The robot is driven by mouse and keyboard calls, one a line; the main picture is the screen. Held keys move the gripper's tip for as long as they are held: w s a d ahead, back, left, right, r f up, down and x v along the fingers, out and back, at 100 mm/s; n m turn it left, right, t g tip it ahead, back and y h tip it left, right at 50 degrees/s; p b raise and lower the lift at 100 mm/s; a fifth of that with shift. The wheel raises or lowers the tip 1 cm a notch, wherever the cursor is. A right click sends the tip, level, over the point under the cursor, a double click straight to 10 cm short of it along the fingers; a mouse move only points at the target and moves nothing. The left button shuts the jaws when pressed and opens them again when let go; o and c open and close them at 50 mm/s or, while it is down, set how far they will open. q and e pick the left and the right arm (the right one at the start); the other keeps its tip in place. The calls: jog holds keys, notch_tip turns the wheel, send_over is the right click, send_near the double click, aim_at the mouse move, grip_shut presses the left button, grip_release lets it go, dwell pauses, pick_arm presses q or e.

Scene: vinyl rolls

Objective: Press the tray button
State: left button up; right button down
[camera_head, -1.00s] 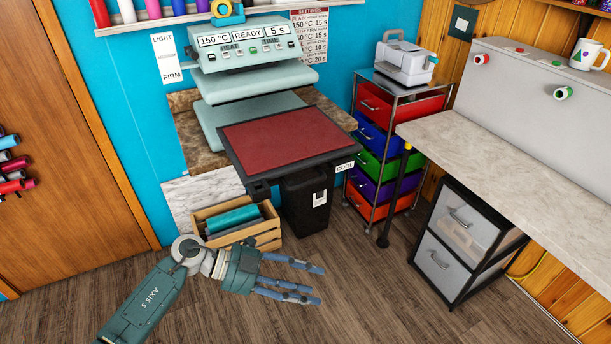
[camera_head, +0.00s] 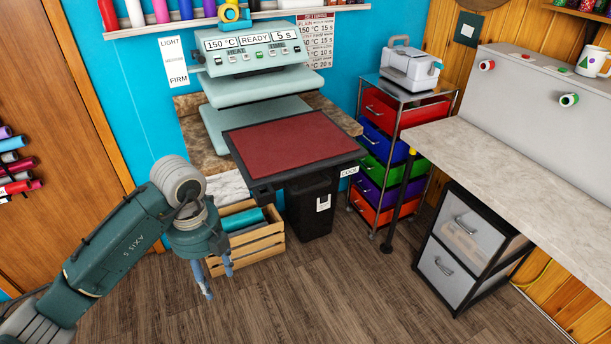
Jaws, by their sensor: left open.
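The heat press (camera_head: 256,62) stands against the blue wall, its panel reading 150 °C, READY and 5 s, with small buttons below. Its pulled-out tray (camera_head: 260,183) has a dark frame and a red pad (camera_head: 290,143). A "COOL" label (camera_head: 349,171) sits at the tray's front right corner. I cannot tell for sure which part is the tray button. My left gripper (camera_head: 219,284) is open and empty, fingers pointing down, in front of the wooden crate and apart from the tray. Its wrist hides part of the crate. My right gripper is not in view.
A colored drawer cart (camera_head: 380,150), a yellow-topped black post (camera_head: 401,200) and a marble counter (camera_head: 500,160) are to the right. The floor in front is clear.

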pick_arm(q)
grip_shut()
dwell(1.3)
